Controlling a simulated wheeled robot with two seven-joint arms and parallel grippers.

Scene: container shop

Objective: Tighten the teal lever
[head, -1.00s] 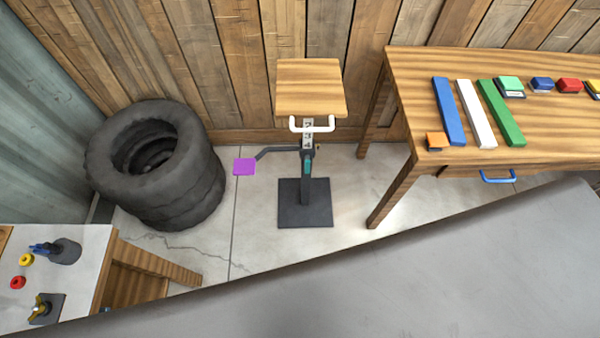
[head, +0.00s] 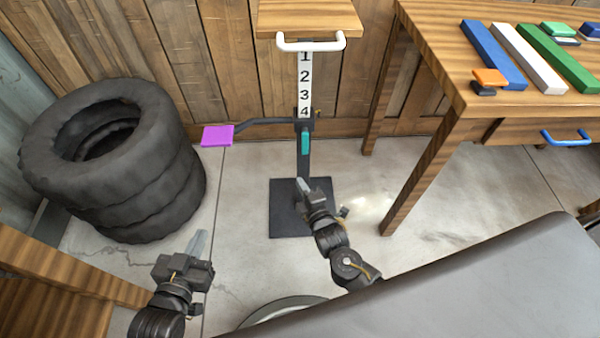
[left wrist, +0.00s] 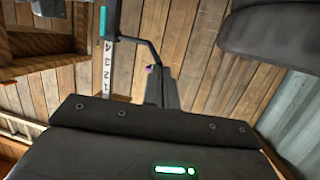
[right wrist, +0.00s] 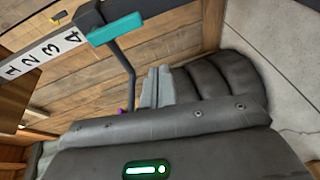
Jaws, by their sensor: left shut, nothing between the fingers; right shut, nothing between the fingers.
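The teal lever (head: 305,142) sits on the collar of an upright stand, just below the numeral 4 on its white scale. It hangs roughly vertical in the head view. It also shows in the right wrist view (right wrist: 116,28) and in the left wrist view (left wrist: 103,21). My right gripper (head: 301,185) is shut and empty, below the lever and apart from it, in front of the stand's dark base. My left gripper (head: 198,242) is shut and empty, low to the left of the stand and far from the lever.
The stand has a wooden top (head: 310,15), a white handle (head: 310,46) and a side arm ending in a purple pad (head: 217,135). Stacked tyres (head: 115,160) stand at the left. A wooden table (head: 480,95) stands at the right. The floor between is mostly clear.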

